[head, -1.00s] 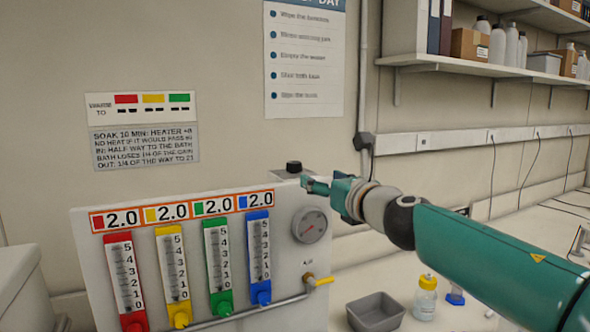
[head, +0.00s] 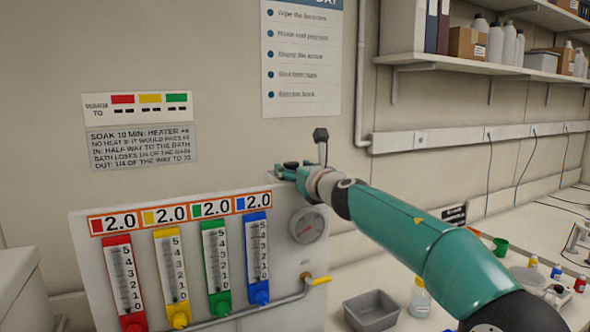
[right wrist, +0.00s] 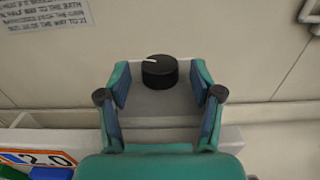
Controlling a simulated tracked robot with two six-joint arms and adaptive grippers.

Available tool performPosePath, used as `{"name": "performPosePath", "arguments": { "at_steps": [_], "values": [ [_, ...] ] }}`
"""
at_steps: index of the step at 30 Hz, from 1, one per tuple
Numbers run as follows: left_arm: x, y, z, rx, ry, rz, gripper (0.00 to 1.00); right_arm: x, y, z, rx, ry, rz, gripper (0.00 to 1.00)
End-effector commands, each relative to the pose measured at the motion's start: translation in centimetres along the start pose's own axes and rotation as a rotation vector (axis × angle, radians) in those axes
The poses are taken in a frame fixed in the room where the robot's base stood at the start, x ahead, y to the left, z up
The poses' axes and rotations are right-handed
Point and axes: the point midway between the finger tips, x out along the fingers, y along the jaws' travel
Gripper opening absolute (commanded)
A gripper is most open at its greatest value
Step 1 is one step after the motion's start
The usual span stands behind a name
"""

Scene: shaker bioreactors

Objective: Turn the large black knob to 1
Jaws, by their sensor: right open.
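The large black knob (right wrist: 159,73) sits on top of the grey-white panel box (head: 82,250). In the right wrist view it stands between the fingertips of my right gripper (right wrist: 160,82), with a visible gap on both sides. A short white mark on its top points to the left. No numbers around the knob can be read. In the head view my right gripper (head: 283,172) is at the panel's top edge, and the knob (head: 291,164) is mostly hidden there. My right gripper is open and empty. My left gripper is not in view.
The wall is close behind.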

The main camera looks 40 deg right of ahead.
Motion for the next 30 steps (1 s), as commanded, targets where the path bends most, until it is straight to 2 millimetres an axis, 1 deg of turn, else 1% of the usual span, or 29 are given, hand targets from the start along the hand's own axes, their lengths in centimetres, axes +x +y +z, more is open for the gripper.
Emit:
{"name": "performPosePath", "arguments": {
  "at_steps": [1,8,9,11,12,17,23,30],
  "values": [
    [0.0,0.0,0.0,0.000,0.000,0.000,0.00,0.0,0.0,0.0,0.000,0.000,0.000,0.62],
    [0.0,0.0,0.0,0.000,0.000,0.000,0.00,0.0,0.0,0.0,0.000,0.000,0.000,0.24],
    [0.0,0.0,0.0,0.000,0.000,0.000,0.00,0.0,0.0,0.0,0.000,0.000,0.000,0.17],
    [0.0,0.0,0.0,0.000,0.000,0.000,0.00,0.0,0.0,0.0,0.000,0.000,0.001,0.07],
    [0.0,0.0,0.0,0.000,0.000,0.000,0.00,0.0,0.0,0.0,0.000,0.000,0.001,0.06],
    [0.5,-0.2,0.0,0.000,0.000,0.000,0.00,0.1,-0.2,-0.2,0.001,0.001,0.022,0.06],
    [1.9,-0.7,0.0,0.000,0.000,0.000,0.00,0.1,-0.5,-0.4,0.001,0.002,0.129,0.06],
    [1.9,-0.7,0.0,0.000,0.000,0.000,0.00,0.1,-0.7,-0.1,0.001,0.003,0.255,0.06]
  ]
}}
